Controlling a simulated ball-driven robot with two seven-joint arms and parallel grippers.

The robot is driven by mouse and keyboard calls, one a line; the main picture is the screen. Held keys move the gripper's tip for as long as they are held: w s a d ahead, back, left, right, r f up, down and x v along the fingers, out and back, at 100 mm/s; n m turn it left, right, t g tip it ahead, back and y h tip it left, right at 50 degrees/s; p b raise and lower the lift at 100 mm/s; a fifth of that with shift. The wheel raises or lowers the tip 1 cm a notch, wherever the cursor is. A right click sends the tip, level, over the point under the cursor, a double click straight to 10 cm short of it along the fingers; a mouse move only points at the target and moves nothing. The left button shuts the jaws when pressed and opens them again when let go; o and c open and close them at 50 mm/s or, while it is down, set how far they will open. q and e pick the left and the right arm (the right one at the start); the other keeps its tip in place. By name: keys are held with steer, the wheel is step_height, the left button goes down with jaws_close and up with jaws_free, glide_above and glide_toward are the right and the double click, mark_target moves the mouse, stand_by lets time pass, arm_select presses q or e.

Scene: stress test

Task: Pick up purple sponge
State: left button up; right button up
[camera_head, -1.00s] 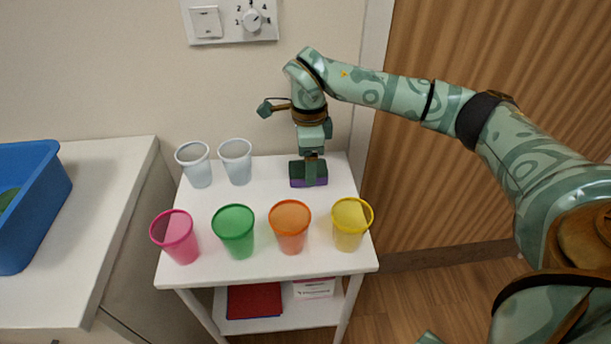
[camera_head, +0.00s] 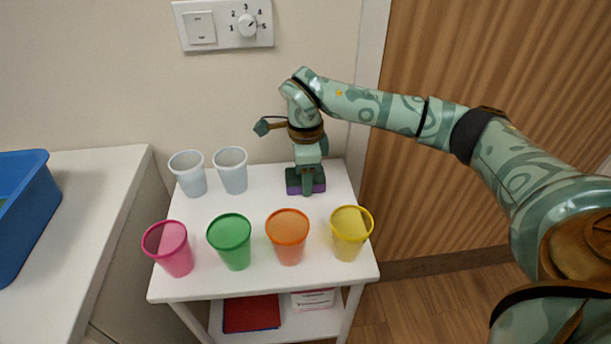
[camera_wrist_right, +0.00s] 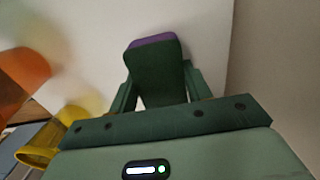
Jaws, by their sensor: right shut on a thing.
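The sponge (camera_head: 293,188) is at the back of the white table, dark green on top with a purple layer below. It also shows in the right wrist view (camera_wrist_right: 155,62), with its purple edge at the far end. My right gripper (camera_head: 306,188) points down over the sponge and is shut on it, with a finger on each side in the wrist view. I cannot tell whether the sponge touches the tabletop. My left gripper is not in view.
Two clear cups (camera_head: 231,171) stand left of the sponge. Pink (camera_head: 168,249), green (camera_head: 231,242), orange (camera_head: 288,238) and yellow (camera_head: 350,234) cups stand along the front of the table (camera_head: 250,292). A blue bin (camera_head: 25,215) sits on the left counter. The wall is close behind.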

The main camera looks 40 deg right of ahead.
steer(key=r+p, duration=0.2)
steer(key=r, duration=0.1)
steer(key=s+r+p, duration=0.1)
steer(key=r, duration=0.1)
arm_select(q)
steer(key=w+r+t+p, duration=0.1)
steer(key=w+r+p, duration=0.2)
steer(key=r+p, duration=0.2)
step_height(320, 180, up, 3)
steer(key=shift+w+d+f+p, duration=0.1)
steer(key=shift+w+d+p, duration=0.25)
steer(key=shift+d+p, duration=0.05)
arm_select(e)
steer(key=s+d+r, duration=0.1)
steer(key=s+r, duration=0.6)
steer(key=s, duration=0.6)
steer(key=shift+r, duration=0.4)
